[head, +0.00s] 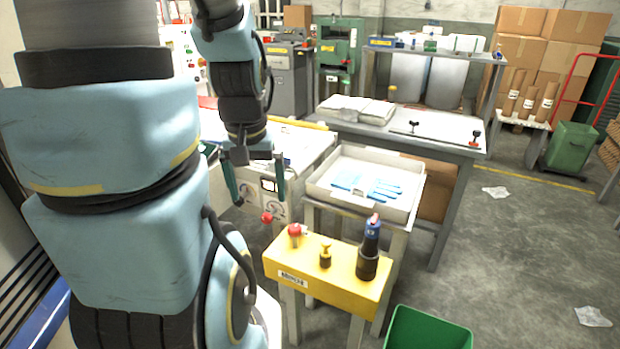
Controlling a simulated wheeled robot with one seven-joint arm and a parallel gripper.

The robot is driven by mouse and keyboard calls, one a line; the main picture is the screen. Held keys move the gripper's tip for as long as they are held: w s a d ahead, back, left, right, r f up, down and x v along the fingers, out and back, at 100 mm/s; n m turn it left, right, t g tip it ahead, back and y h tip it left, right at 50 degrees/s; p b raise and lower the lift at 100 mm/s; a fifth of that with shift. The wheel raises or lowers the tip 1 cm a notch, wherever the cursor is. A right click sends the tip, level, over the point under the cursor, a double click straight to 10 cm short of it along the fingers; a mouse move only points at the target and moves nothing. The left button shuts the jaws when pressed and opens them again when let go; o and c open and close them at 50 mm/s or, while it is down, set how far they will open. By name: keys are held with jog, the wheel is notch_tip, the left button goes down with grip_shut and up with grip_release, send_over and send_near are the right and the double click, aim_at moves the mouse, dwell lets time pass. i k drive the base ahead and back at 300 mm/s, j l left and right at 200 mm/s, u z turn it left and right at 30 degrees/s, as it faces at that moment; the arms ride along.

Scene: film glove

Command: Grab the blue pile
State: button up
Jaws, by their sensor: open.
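The blue pile (376,187) looks like flat blue film gloves. It lies in a shallow white tray (322,187) on a stand right of the picture's middle. My gripper (259,198) hangs pointing down to the left of the tray, apart from the pile. Its two teal fingers are spread with nothing seen between them. Part of my arm fills the left of the view.
A yellow control box (300,268) with a red button, a yellow knob and a dark joystick stands in front of the tray. A green bin (425,330) is at the bottom right. A grey worktable (440,140) with white stacks stands behind.

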aim_at(364, 185)
jog(key=u, duration=0.4)
jog(key=i+j+z, duration=0.3)
jog(key=i, duration=0.2)
jog(key=i+j+z, duration=0.3)
jog(key=i+j, duration=0.15)
jog(key=j, duration=0.1)
